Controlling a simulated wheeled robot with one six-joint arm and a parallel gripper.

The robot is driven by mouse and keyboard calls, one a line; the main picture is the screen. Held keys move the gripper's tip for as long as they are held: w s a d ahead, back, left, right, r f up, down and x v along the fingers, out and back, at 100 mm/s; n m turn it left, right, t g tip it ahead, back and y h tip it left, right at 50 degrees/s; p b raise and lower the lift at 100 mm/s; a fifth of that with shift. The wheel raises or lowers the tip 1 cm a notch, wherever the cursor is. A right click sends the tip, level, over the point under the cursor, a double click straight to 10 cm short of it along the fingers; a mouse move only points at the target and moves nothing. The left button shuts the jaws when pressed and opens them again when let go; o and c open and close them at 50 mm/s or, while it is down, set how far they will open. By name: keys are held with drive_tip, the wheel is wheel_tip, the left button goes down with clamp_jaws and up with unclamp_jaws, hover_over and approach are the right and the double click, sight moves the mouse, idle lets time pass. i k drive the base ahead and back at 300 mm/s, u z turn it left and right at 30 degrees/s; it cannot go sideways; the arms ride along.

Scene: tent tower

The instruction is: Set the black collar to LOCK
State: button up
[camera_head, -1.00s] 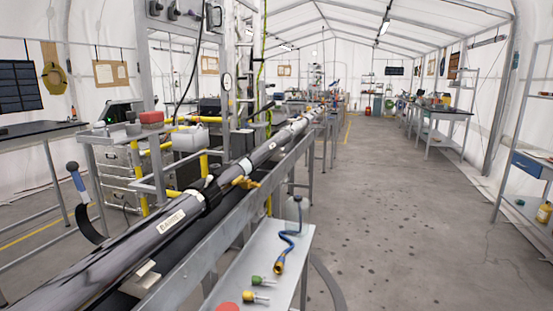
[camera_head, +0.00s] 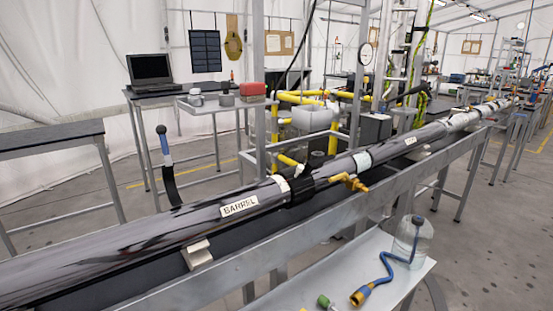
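The black collar (camera_head: 298,190) sits around the long dark tube in the middle of the view. It lies just right of the white BARREL label (camera_head: 239,206) on the tube (camera_head: 130,233). A pale band with small marks (camera_head: 282,184) touches its left side, and the marks are too small to read. I cannot tell whether the collar is at LOCK. A brass valve fitting (camera_head: 350,182) is on the tube right of the collar. My gripper is not in view.
A grey rail (camera_head: 330,207) runs along the tube's near side. A small side table (camera_head: 345,265) in front holds a clear jug (camera_head: 411,242) and a blue hose (camera_head: 383,270). Open floor (camera_head: 480,250) lies at right.

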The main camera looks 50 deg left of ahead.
sight(302, 181)
drive_tip(key=u, duration=0.9)
drive_tip(key=i, duration=0.85)
drive_tip(key=u, duration=0.85)
